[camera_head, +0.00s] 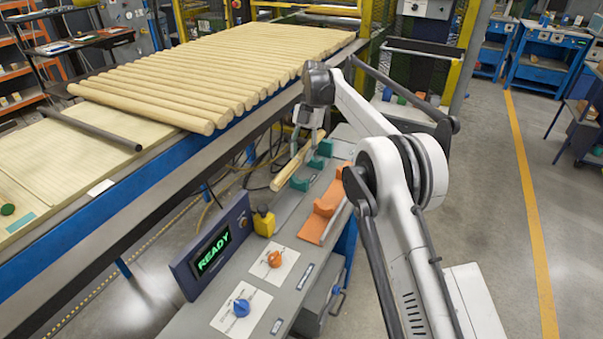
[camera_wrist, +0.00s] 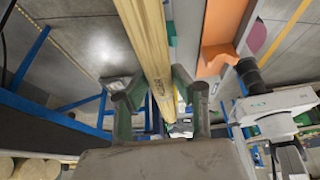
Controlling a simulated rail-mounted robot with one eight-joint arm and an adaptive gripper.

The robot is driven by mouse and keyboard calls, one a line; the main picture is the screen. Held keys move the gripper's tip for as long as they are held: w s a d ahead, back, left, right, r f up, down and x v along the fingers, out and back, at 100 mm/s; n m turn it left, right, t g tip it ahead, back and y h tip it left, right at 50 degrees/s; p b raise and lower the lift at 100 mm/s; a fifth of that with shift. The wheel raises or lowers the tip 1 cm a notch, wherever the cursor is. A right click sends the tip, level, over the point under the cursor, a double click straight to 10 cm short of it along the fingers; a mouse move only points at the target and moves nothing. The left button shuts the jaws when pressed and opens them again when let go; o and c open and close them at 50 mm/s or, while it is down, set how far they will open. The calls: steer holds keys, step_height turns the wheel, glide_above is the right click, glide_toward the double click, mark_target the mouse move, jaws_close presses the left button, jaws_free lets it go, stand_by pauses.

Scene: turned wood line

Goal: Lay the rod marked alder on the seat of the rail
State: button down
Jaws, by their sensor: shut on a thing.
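My gripper (camera_wrist: 158,108) is shut around a pale wooden rod (camera_wrist: 148,40), which runs lengthwise between the fingers in the wrist view. In the head view the held rod (camera_head: 289,174) slants beside and above the teal cradles (camera_head: 300,183) on the grey bench. An orange rail (camera_head: 316,226) with raised orange seats (camera_head: 326,204) lies right of the teal cradles; my arm hides part of it. The orange piece also shows at the right of the rod in the wrist view (camera_wrist: 216,60).
Many thick wooden rods (camera_head: 220,75) lie on the conveyor at left. The bench also holds a display reading READY (camera_head: 213,250), a yellow object (camera_head: 263,222), an orange knob (camera_head: 274,259) and a blue knob (camera_head: 241,307). Cables hang between bench and conveyor.

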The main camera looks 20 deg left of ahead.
mark_target(300, 181)
step_height(300, 181, down, 6)
steer(key=shift+f, duration=0.1)
stand_by(0.4)
steer(key=shift+f+b, duration=0.4)
steer(key=shift+d+f, duration=0.1)
steer(key=shift+f, duration=0.1)
steer(key=c, duration=1.4)
jaws_free()
steer(key=shift+f, duration=0.15)
steer(key=shift+c, duration=0.2)
steer(key=shift+r, duration=0.2)
